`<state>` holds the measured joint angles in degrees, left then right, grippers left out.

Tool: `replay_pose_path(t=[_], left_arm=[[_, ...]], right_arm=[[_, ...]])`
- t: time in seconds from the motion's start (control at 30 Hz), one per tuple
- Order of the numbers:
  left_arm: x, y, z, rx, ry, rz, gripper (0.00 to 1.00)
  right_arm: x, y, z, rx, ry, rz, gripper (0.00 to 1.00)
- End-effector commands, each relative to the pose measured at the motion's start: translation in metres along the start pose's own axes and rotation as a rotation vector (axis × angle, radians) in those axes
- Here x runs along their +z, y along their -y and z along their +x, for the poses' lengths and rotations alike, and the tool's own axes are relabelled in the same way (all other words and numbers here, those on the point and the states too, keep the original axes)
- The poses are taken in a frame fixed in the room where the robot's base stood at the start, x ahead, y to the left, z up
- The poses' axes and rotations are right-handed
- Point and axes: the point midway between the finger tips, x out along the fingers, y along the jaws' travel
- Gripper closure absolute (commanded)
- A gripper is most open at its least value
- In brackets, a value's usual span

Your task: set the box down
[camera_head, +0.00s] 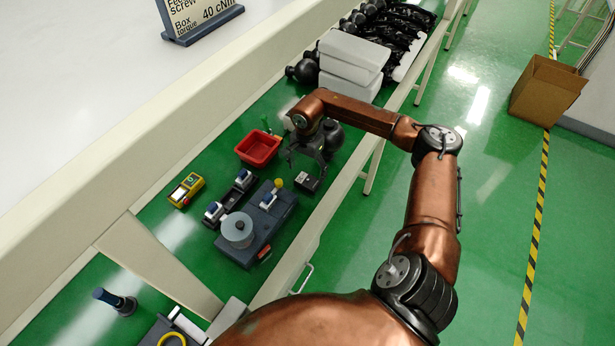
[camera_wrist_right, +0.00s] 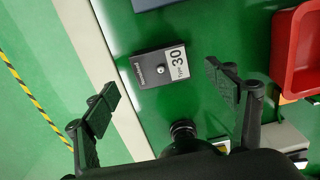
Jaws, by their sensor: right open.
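The box is a small dark box with a white "Type 30" label and a round knob on top. In the right wrist view the box (camera_wrist_right: 150,72) lies on the green tabletop near its pale edge; in the head view the box (camera_head: 307,182) shows just below my right gripper. My right gripper (camera_head: 306,163) is open and empty. In the right wrist view its two fingertips (camera_wrist_right: 163,95) are spread wide, with the box beyond and between them, apart from both. My left gripper is not in view.
A red bin (camera_head: 259,148) stands left of my gripper. A grey fixture with a disc (camera_head: 237,230) and a yellow control box (camera_head: 186,190) stand nearer. White blocks (camera_head: 350,58) and black parts lie at the far end. A cardboard box (camera_head: 547,90) stands on the floor.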

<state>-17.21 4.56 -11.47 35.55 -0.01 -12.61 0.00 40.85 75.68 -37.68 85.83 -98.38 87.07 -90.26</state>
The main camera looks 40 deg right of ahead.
Motion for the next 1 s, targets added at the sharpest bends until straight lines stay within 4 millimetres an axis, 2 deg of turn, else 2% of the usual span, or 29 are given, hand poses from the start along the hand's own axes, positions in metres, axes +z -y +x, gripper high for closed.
replay_pose_path(t=[0.03, 0.1, 0.33, 0.5, 0.83, 1.0], left_arm=[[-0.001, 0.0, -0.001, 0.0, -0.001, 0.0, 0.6], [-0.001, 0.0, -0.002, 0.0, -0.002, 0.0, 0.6], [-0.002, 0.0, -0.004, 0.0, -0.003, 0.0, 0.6], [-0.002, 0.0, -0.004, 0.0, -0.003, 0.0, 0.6], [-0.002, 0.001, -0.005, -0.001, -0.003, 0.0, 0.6], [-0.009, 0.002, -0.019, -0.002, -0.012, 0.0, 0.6]], right_arm=[[-0.001, 0.001, -0.014, -0.003, -0.002, 0.0, 0.21], [-0.001, 0.0, -0.028, -0.002, -0.003, 0.001, 0.21], [0.0, 0.001, -0.062, -0.002, -0.001, 0.001, 0.21], [0.0, 0.0, -0.071, 0.0, 0.0, 0.0, 0.21], [0.0, 0.0, -0.073, 0.0, 0.0, 0.0, 0.21], [0.002, 0.002, -0.091, -0.008, -0.001, -0.003, 0.21]])
